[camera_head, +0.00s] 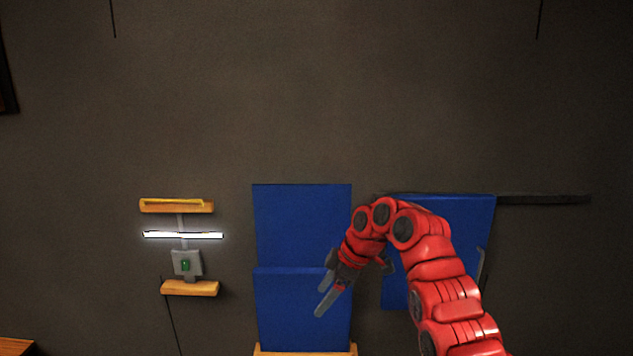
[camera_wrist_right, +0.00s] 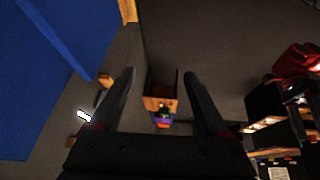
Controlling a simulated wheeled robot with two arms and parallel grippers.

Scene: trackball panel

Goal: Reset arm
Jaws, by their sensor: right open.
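My right arm is red and comes in from the lower right in the head view. Its dark right gripper (camera_head: 328,287) points down and to the left, in front of the blue panels. In the right wrist view the two dark fingers of this gripper (camera_wrist_right: 160,90) stand wide apart with nothing between them. The left blue panel (camera_head: 300,228) and the right blue panel (camera_head: 455,225) are partly covered by my gripper and arm. No trackball can be made out in either view. My left gripper is not in view.
A wall fixture has a lit white bar (camera_head: 183,235), a grey box with a green button (camera_head: 185,265) and wooden ledges (camera_head: 190,288). A dark rail (camera_head: 545,199) runs right of the panels. In the wrist view, dark furniture (camera_wrist_right: 268,105) stands at right. The upper wall is clear.

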